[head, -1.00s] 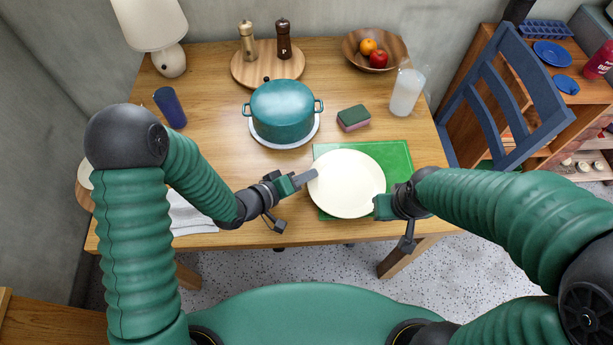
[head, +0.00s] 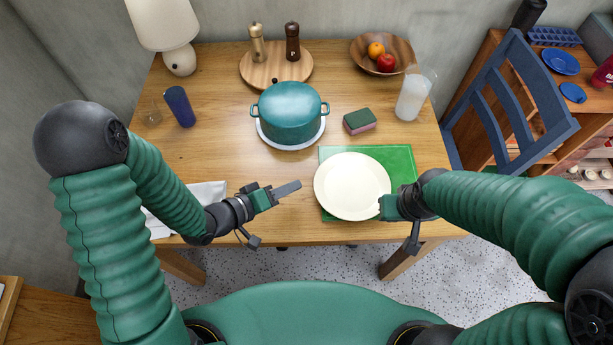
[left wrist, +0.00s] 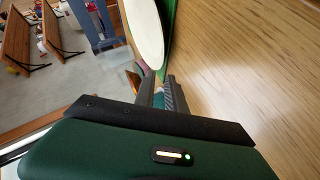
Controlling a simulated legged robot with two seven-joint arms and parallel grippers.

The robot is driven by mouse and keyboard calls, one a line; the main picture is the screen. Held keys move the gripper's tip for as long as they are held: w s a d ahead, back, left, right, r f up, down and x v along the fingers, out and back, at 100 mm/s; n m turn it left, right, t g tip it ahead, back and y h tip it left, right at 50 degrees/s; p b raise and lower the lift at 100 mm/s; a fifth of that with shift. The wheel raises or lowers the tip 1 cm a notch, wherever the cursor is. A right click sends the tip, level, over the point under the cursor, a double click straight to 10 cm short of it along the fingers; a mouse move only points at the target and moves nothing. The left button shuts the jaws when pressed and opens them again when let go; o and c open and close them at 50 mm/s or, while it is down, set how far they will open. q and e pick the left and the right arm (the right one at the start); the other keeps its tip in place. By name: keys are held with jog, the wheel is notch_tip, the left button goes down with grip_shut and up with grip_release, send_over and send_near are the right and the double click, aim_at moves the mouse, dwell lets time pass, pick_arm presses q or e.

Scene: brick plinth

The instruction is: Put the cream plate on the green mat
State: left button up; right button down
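The cream plate (head: 345,190) lies over the left and middle part of the green mat (head: 402,163). Its left rim reaches slightly past the mat's left edge. I cannot tell whether it rests flat or is held a little above. My right gripper (head: 382,207) is at the plate's lower right rim; its fingers are mostly hidden, so its grip is unclear.
A teal pot (head: 290,115) on a white plate stands behind. A sponge (head: 359,121) lies behind the mat, and a translucent container (head: 412,97) stands at the right. A blue cup (head: 180,107) and a cloth (head: 205,195) are at the left. A blue chair (head: 500,105) stands at the right edge.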

pick_arm(q)
jog(key=p+v, duration=0.3)
jog(key=shift+w+r, duration=0.1)
jog(key=shift+r, duration=0.15)
jog(key=shift+a, duration=0.2)
jog(key=shift+f, duration=0.25)
jog(key=a+y, duration=0.2)
jog(key=w+a+m+y, duration=0.1)
jog(key=a, duration=0.2)
jog(key=w+a+f+m+g+y, duration=0.1)
jog(key=a+y, duration=0.1)
jog(key=shift+w+a+f+y, duration=0.15)
jog(key=shift+w+a+y, duration=0.05)
jog(key=shift+y, duration=0.1)
jog(key=a+y, duration=0.1)
jog(key=a+r+y, duration=0.1)
jog(key=a, duration=0.1)
jog(key=a+g+y, duration=0.1)
jog(key=shift+s+a+r, duration=0.25)
jog(key=shift+s+r, duration=0.05)
jog(key=shift+s, duration=0.05)
jog(key=s+r+g+y+p, duration=0.1)
jog(key=s+r+g+p, duration=0.2)
jog(key=s+r, duration=0.5)
jog(key=shift+s+a+r+g+p, duration=0.35)
jog(key=shift+g, duration=0.05)
